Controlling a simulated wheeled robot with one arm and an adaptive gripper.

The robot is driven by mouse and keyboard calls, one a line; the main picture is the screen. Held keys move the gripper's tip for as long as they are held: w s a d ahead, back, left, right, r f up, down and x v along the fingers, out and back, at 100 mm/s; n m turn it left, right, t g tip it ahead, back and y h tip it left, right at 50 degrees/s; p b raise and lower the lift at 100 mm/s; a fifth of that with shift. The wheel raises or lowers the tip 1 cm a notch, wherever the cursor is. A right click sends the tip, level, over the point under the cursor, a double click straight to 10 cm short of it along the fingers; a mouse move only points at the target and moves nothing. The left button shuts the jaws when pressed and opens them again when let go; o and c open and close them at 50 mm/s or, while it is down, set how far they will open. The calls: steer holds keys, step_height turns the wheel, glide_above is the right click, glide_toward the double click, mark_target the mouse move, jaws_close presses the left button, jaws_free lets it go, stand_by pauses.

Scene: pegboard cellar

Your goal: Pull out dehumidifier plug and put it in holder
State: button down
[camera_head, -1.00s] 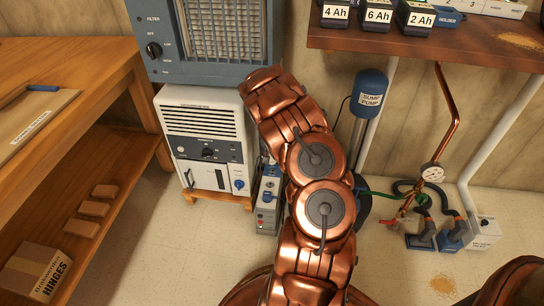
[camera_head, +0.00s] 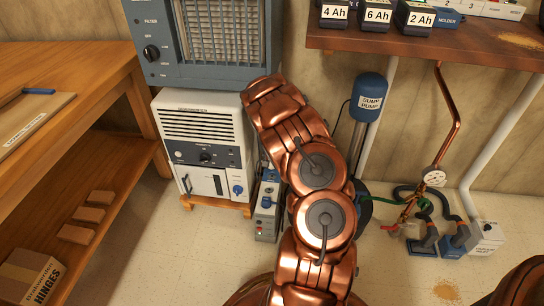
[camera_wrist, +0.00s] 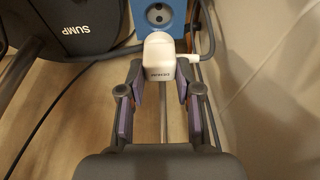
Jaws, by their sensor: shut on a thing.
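In the wrist view my gripper (camera_wrist: 160,78) is shut on a white plug (camera_wrist: 160,57) with small dark lettering and a white cord leaving to the right. The plug sits right below a blue socket box (camera_wrist: 180,15) with one round socket bare. I cannot tell whether its pins are in a socket. In the head view the white dehumidifier (camera_head: 203,122) stands low at the left centre. A blue holder (camera_head: 447,20) is on the wooden shelf at upper right. My copper arm hides my gripper and the plug there.
A grey box (camera_head: 266,208) stands right of the dehumidifier, under my arm. The blue sump pump (camera_head: 368,98) is behind my arm; its dark body (camera_wrist: 80,25) shows in the wrist view. A copper pipe (camera_head: 447,115) and gauge stand right. A wooden bench (camera_head: 75,55) is left.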

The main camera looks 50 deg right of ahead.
mark_target(272, 168)
steer(key=shift+f+b, duration=0.4)
steer(key=shift+f, duration=0.75)
steer(key=shift+p, duration=0.4)
stand_by(0.6)
steer(key=shift+f+b, duration=0.8)
steer(key=shift+f, duration=1.15)
stand_by(3.9)
